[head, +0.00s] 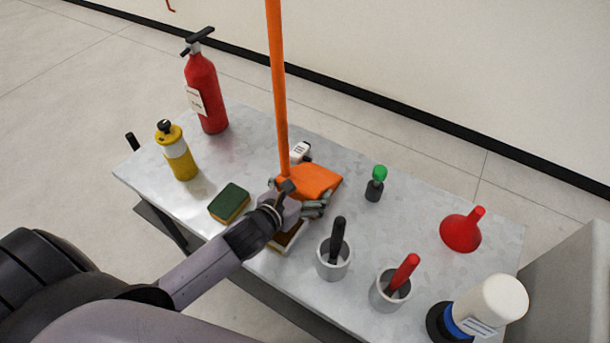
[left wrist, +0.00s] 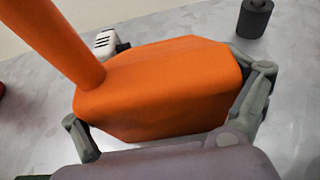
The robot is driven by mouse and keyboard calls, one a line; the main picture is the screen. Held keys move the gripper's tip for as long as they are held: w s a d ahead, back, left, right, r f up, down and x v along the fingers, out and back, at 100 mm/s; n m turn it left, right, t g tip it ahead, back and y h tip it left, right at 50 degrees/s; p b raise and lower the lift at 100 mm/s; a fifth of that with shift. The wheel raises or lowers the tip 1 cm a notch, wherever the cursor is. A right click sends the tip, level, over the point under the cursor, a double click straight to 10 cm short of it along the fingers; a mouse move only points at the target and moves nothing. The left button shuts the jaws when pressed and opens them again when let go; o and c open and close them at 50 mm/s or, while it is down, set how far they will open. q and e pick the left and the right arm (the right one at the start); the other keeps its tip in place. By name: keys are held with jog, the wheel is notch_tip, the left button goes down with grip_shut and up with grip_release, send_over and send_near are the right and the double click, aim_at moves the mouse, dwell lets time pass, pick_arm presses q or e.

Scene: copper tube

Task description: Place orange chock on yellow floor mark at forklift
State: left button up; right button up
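The orange chock (head: 317,181) is a wedge-like block with a long orange pole (head: 279,90) rising from it. It is at the middle of the grey table, and whether it rests on the top or is just above it I cannot tell. My left gripper (head: 298,198) is at the chock, with one finger on each side. The left wrist view shows the chock (left wrist: 160,90) between the fingers of the left gripper (left wrist: 155,88). The fingers are at or very near its sides; firm contact is not clear. My right gripper, the forklift and the yellow floor mark are not in view.
Around the chock on the table (head: 410,225) are a sponge (head: 229,203), yellow bottle (head: 177,152), red extinguisher (head: 205,92), white-and-black item (head: 300,150), green-topped item (head: 375,184), two cups (head: 333,260) (head: 389,291) with handled tools, a red funnel (head: 461,232) and a white-topped container (head: 490,305).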

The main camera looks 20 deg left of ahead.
pick_arm(q)
jog(key=c, duration=1.2)
jog(key=shift+w+r, duration=0.25)
jog(key=shift+r, duration=0.1)
pick_arm(e)
jog(key=shift+d, duration=0.35)
pick_arm(q)
jog(key=shift+r, duration=0.5)
notch_tip(320, 180, up, 19)
jog(key=p, duration=0.3)
jog(key=shift+f, duration=0.1)
jog(key=shift+n+y, duration=0.8)
jog(key=shift+y, duration=0.1)
jog(key=shift+w+d+r, duration=0.2)
jog(key=shift+w+r, duration=0.1)
jog(key=shift+r, duration=1.65)
jog(key=shift+w+d+r, duration=0.15)
jog(key=shift+w+r, duration=0.15)
jog(key=shift+r, duration=1.7)
jog(key=shift+w+d+r, duration=0.2)
jog(key=shift+w+r, duration=0.1)
jog(key=shift+r, duration=1.65)
pick_arm(e)
jog(key=shift+r, duration=1.7)
pick_arm(q)
jog(key=shift+d+f, duration=0.1)
jog(key=shift+d, duration=0.05)
